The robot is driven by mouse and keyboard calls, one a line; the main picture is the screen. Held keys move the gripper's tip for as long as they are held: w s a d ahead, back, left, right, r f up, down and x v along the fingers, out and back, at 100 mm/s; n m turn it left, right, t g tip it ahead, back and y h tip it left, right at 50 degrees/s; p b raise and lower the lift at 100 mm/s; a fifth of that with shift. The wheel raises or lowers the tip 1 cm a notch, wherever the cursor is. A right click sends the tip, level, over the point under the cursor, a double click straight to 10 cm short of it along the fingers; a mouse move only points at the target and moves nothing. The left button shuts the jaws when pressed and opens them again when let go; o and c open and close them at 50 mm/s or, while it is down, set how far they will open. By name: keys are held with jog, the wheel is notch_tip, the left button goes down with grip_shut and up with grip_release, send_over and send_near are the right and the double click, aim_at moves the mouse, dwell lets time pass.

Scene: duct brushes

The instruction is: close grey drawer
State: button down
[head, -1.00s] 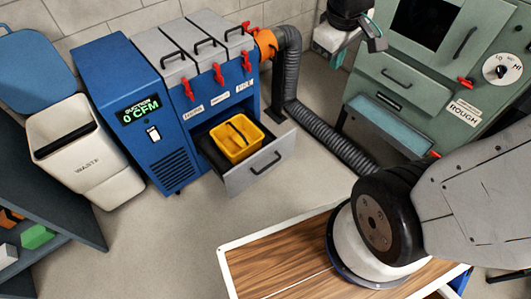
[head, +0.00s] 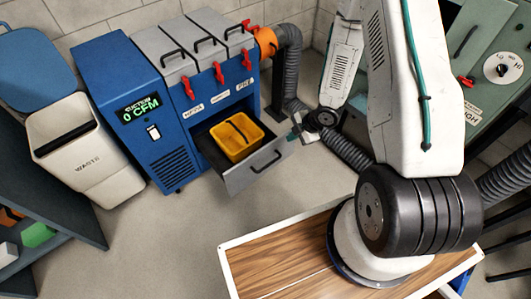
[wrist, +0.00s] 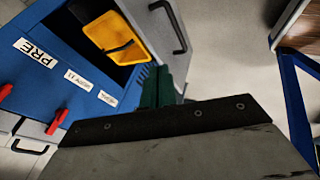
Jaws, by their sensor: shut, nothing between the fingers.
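The grey drawer (head: 236,174) stands pulled out at the bottom of the blue suction unit, with a yellow bin (head: 237,137) inside it. Its dark handle (head: 265,162) is on the front panel. In the wrist view the drawer front (wrist: 148,32), its handle (wrist: 169,25) and the yellow bin (wrist: 115,38) show at the top. My gripper (head: 295,125) is just right of the drawer, near its right end. In the wrist view its green fingers (wrist: 157,88) are shut and empty, close to the drawer. I cannot tell whether they touch it.
The blue suction unit (head: 125,95) has grey lids and red latches on top. A grey hose (head: 291,70) runs down behind my arm. A wood-topped table (head: 265,265) is in front. A waste bin (head: 85,150) stands left. The floor before the drawer is clear.

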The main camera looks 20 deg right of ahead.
notch_tip(320, 180, down, 4)
jog(key=s+a+n+y, duration=0.1)
jog(key=s+a+y, duration=0.1)
jog(key=s+a, duration=0.1)
send_near(258, 156)
jog(key=f, duration=0.1)
jog(key=a+f, duration=0.2)
jog(key=f, duration=0.1)
jog(key=shift+w+f, duration=0.1)
jog(key=shift+f, duration=0.05)
jog(key=shift+w+a, duration=0.2)
jog(key=shift+w, duration=0.5)
jog(key=shift+w, duration=0.1)
